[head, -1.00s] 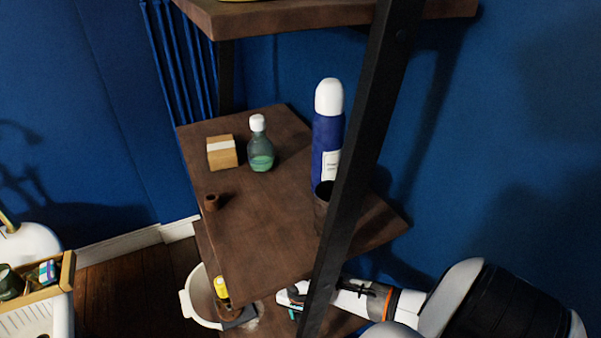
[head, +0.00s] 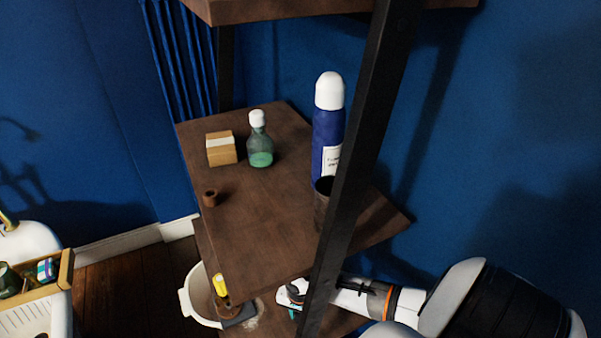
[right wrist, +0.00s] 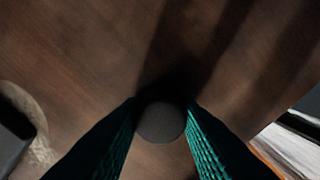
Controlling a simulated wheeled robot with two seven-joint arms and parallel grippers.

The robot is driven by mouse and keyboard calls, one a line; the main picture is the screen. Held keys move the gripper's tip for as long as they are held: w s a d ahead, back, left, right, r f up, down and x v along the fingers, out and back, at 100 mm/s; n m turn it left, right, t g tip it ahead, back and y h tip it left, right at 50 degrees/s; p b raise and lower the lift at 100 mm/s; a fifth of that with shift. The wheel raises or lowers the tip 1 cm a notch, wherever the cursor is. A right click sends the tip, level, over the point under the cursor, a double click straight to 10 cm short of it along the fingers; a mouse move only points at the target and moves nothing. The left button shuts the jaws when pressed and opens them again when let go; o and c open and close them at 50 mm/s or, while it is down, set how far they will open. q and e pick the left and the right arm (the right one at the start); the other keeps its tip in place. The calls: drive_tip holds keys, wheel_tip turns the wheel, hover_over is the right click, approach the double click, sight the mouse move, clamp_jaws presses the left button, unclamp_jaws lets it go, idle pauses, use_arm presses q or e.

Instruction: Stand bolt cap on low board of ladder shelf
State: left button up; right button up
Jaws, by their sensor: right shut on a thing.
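The bolt cap (right wrist: 160,122) shows in the right wrist view as a dark, round, grey-brown disc between my teal-lined fingers. My right gripper (right wrist: 161,118) is shut on it, just over the wooden surface of the low board (right wrist: 80,60). I cannot tell whether the cap touches the board. In the head view my right gripper (head: 291,297) reaches in from the right, under the middle board, partly behind the black post. The cap is hidden there. My left gripper is not in view.
The black post (head: 352,160) crosses in front of my right arm. The middle board (head: 260,225) above holds a box (head: 221,148), green bottle (head: 260,145), blue spray can (head: 327,130), dark cup (head: 322,205) and small brown pot (head: 210,198). A yellow-topped item (head: 219,285) stands lower left.

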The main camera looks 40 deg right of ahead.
drive_tip(key=o, duration=1.1)
drive_tip(key=shift+o, duration=0.2)
